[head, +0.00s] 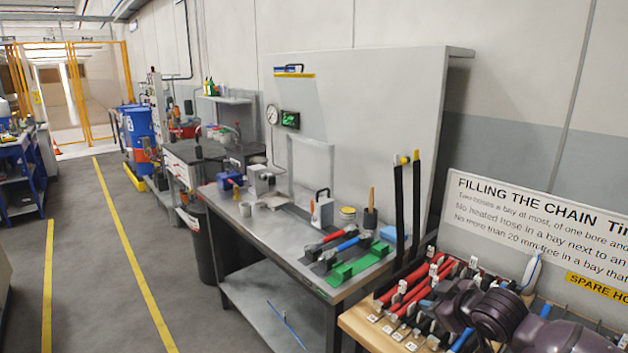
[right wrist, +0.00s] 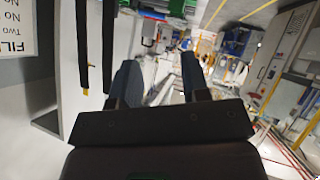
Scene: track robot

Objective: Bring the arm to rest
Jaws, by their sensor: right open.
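My right arm shows as dark, rounded links at the lower right of the head view, low over the front of the hose rack. Its fingertips are hard to make out there among the hoses. In the right wrist view my right gripper (right wrist: 158,82) has its two dark fingers spread apart, with nothing between them. My left gripper is in neither view.
Red and blue hoses (head: 412,290) lie on a wooden-edged table close to my arm. A sign board (head: 560,225) stands behind them. Two black upright bars (head: 399,205) rise beside the grey workbench (head: 262,232). The marked floor aisle (head: 90,270) at left is clear.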

